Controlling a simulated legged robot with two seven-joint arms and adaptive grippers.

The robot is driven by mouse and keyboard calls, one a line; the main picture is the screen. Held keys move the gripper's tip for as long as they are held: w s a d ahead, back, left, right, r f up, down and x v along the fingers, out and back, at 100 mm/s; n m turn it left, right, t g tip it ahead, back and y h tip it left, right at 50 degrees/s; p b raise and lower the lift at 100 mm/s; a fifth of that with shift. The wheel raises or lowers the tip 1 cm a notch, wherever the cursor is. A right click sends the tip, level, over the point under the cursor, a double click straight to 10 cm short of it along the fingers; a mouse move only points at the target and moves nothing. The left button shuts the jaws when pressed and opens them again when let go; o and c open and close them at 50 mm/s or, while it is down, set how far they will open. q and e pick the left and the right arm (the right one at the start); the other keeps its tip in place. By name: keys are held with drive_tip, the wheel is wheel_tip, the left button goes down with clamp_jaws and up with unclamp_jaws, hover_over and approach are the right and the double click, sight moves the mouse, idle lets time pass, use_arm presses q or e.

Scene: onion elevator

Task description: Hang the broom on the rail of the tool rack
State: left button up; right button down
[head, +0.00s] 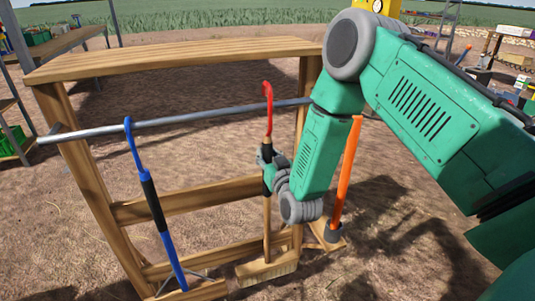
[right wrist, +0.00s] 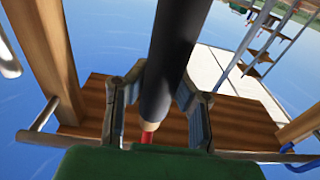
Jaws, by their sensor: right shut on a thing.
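The broom (head: 267,225) stands nearly upright in the head view, with a red hook (head: 268,95) on top, a black grip and a pale bristle head (head: 265,271) at the bottom. My right gripper (head: 268,163) is shut on the black grip, which also shows between its fingers in the right wrist view (right wrist: 168,65). The tool rack (head: 175,58) is wooden, with a grey metal rail (head: 200,118) across it. The red hook rises above the rail's line near its right end; I cannot tell whether it touches the rail. My left gripper is out of view.
A blue tool (head: 163,220) with a black grip hangs by its hook on the rail's left part. An orange pole (head: 346,175) stands at the rack's right side. The rail between the blue tool and the broom is free. Workbenches stand farther back.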

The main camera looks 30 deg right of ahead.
drive_tip(key=shift+d+f+b, duration=0.1)
drive_tip(key=shift+f+b, duration=0.95)
drive_tip(key=shift+f, duration=0.7)
drive_tip(key=c, duration=1.3)
unclamp_jaws()
drive_tip(key=shift+c, duration=0.2)
drive_tip(key=shift+s, duration=0.1)
drive_tip(key=r+v, duration=0.1)
drive_tip(key=v, duration=1)
drive_tip(key=shift+s+f, duration=0.35)
drive_tip(key=shift+f, duration=0.2)
